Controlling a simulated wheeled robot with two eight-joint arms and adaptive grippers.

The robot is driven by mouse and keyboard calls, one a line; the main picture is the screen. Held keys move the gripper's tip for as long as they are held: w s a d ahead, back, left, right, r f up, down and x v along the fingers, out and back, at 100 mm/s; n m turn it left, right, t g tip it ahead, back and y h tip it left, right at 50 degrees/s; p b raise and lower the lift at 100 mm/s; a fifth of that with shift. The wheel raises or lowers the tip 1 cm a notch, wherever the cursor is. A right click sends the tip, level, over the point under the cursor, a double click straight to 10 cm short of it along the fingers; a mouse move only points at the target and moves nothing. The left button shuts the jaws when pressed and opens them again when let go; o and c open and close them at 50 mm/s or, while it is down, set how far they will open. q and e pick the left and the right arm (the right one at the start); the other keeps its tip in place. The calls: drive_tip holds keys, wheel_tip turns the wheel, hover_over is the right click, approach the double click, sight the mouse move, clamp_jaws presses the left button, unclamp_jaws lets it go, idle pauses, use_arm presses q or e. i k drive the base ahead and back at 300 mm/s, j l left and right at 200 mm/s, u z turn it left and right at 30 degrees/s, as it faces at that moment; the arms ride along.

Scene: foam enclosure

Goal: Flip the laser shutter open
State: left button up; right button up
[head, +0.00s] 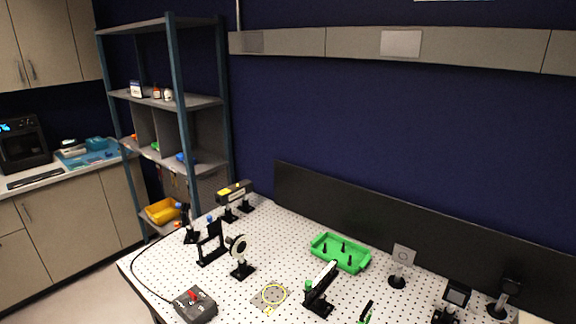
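A yellow-and-black laser-like unit (235,193) stands on black posts at the far left corner of the white perforated table (290,235). In front of it are a black upright frame (211,243) and a round disc on a post (237,247). A dark box with a red switch (195,303) sits at the near left, and a black cable runs to it. A black mount with a tilted pale-topped arm (320,288) stands near the front middle. I cannot tell for sure which part is the shutter or its state. Neither gripper shows.
A green tray (341,252) with black pegs sits mid-table. Several post-mounted optics, including a pale square one (402,258), stand at the right. A black panel (400,245) borders the back. A shelf unit (165,100) is behind left.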

sight(212, 228)
drive_tip(key=i+j+z, duration=0.1)
drive_tip(key=j, duration=0.25)
drive_tip(key=i+j+z, duration=0.2)
drive_tip(key=i+j, duration=0.15)
drive_tip(key=j, duration=0.3)
drive_tip(key=i+j+z, duration=0.1)
drive_tip(key=j, duration=0.3)
drive_tip(key=i+j, duration=0.1)
drive_tip(key=j, duration=0.25)
drive_tip(key=z, duration=0.05)
